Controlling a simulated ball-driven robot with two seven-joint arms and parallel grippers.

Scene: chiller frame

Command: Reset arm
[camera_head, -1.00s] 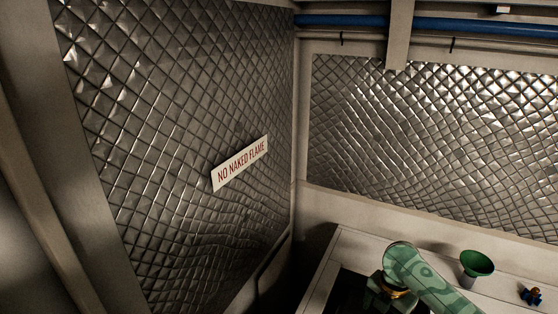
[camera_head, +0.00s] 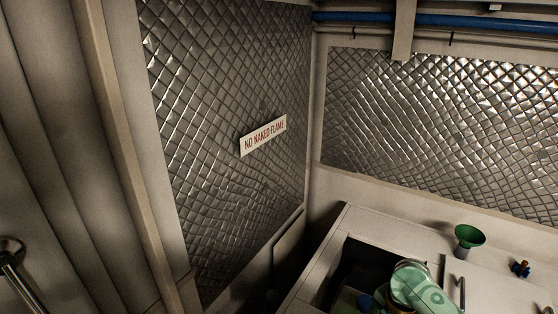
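A green patterned arm link of mine (camera_head: 420,288) shows at the bottom right, over the dark opening of the white cabinet. No gripper fingers show on it, and I cannot tell which arm it belongs to. Neither my left nor my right gripper can be made out in the head view.
The white cabinet (camera_head: 400,232) stands in the corner with a dark opening. A green funnel (camera_head: 469,236) and a small blue and brown item (camera_head: 521,268) stand on it. A "NO NAKED FLAME" sign (camera_head: 263,135) hangs on the quilted wall. A metal rail (camera_head: 18,278) is at lower left.

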